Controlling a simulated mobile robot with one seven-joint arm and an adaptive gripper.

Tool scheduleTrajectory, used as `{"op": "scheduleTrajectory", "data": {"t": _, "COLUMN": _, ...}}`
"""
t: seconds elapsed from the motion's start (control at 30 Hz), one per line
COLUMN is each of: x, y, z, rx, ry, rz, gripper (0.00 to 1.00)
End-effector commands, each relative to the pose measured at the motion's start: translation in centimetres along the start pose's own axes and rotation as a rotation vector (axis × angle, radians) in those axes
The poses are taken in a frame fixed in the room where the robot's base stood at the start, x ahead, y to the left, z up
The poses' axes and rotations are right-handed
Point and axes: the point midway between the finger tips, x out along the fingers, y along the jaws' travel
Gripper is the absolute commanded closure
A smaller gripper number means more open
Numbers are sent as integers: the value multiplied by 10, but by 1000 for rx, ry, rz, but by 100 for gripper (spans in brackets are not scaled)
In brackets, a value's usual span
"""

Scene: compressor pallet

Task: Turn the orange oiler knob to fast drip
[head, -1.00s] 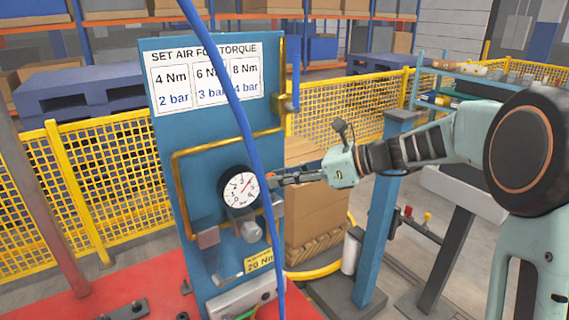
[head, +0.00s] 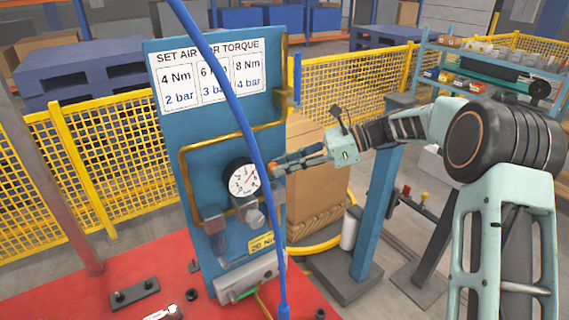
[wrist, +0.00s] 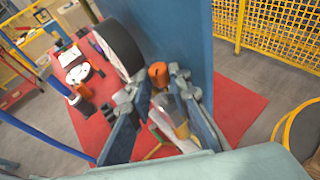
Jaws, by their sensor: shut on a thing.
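The orange oiler knob (wrist: 158,73) shows in the wrist view, close to the blue panel. My gripper (wrist: 159,79) has its two fingers closed on the knob, one on each side. Below the knob, a clear bowl with amber oil (wrist: 180,128) shows between the fingers. In the head view my gripper (head: 277,168) reaches in from the right to the panel's right edge, just right of the pressure gauge (head: 243,178). A blue hose partly covers this spot, and I cannot clearly make out the knob there.
The blue panel (head: 200,130) carries a torque chart (head: 208,75) and brass piping. The blue hose (head: 225,85) hangs across its front. A blue post (head: 375,215) and a carton (head: 315,195) stand behind my gripper. Loose parts lie on the red surface (head: 90,300).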

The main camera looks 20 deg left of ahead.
Motion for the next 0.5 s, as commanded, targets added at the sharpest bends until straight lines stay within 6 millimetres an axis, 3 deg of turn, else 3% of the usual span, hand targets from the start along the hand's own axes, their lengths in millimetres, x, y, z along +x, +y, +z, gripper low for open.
{"op": "scheduleTrajectory", "data": {"t": 0.17, "x": 0, "y": 0, "z": 0, "rx": 0, "ry": -1, "rz": 0, "gripper": 100}}
{"op": "scheduleTrajectory", "data": {"t": 0.2, "x": 0, "y": 0, "z": 0, "rx": 0, "ry": -1, "rz": 0, "gripper": 80}}
{"op": "scheduleTrajectory", "data": {"t": 0.3, "x": 0, "y": 0, "z": 0, "rx": 0, "ry": -1, "rz": 0, "gripper": 69}}
{"op": "scheduleTrajectory", "data": {"t": 0.37, "x": 0, "y": 0, "z": 0, "rx": 0, "ry": -1, "rz": -1, "gripper": 64}}
{"op": "scheduleTrajectory", "data": {"t": 0.5, "x": 0, "y": 0, "z": 0, "rx": 0, "ry": -1, "rz": -1, "gripper": 64}}
